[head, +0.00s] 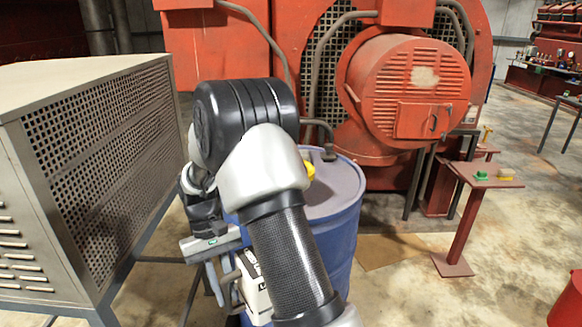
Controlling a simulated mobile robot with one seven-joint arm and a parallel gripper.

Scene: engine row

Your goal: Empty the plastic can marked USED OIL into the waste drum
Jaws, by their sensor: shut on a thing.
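The blue drum (343,225) stands upright on the floor in the middle of the view, partly hidden behind my arm. A dark fitting (329,152) and a bit of something yellow (310,169) show at its top. My gripper (222,278) is left of the drum, pointing down and shut on the white plastic can (255,293). The can is largely hidden behind my forearm; only part of its dark lettering shows, starting with a U. I cannot tell whether the can is clear of what is below it.
A grey perforated cabinet (95,150) on legs stands close on the left. A large red engine (415,90) stands behind the drum. The floor at front right is mostly clear, with a red container (568,302) at the edge.

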